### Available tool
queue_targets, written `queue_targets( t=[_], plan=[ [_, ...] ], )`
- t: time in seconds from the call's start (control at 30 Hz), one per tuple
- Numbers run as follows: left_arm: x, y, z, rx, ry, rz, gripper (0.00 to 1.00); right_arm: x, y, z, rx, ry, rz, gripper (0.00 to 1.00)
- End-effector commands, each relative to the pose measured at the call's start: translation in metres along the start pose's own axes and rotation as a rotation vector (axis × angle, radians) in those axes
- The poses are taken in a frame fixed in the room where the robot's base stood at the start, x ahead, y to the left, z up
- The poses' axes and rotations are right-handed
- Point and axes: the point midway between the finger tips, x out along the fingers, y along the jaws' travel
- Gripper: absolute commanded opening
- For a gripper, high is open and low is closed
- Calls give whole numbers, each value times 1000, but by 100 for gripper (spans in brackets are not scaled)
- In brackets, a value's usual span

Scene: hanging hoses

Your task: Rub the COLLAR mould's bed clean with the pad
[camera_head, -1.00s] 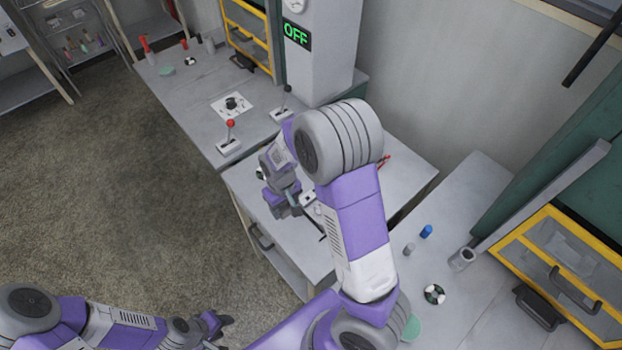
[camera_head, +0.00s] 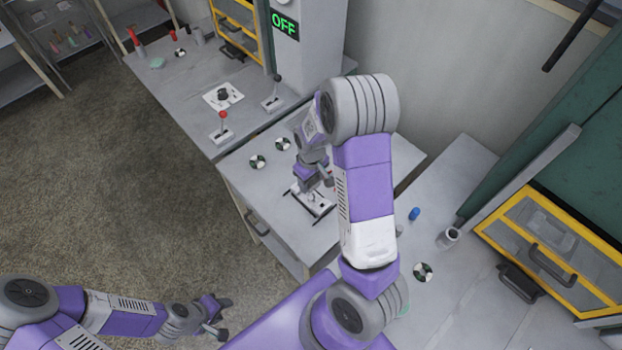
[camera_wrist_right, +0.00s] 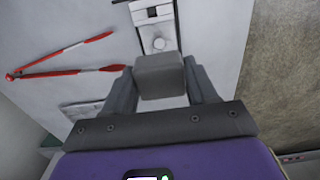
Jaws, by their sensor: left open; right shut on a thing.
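My right gripper (camera_wrist_right: 160,85) is shut on a grey block-shaped pad (camera_wrist_right: 159,72), held between its two fingers. In the right wrist view, a pale mould (camera_wrist_right: 153,18) with a darker bed and a round knob lies just beyond the pad. The pad hides its near part, and I cannot tell whether they touch. In the head view, my right gripper (camera_head: 322,180) is over a white mould with dark bars (camera_head: 308,203) on the middle bench. No COLLAR name can be read. My left gripper (camera_head: 219,318) is open and empty, low at the left, away from the benches.
Red-handled tongs (camera_wrist_right: 65,58) lie beside the mould. Two black-and-white discs (camera_head: 258,161) (camera_head: 283,144) lie on the middle bench. A blue cylinder (camera_head: 414,213), a grey cup (camera_head: 448,237) and another disc (camera_head: 423,272) stand at right. A red-knobbed lever (camera_head: 223,120) stands behind.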

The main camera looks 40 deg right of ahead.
Motion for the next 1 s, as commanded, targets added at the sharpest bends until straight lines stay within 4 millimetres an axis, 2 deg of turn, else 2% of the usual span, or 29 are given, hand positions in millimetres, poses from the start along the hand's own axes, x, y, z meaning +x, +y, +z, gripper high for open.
queue_targets(
  t=[0.7, 1.0],
  plan=[
    [55, -20, -2, 0, 0, 0, 43, 69, 0, 0, -1, 0, 0, 33],
    [60, -23, -3, 0, 0, 0, 43, 77, 0, 0, -1, 0, 0, 33]
  ],
)
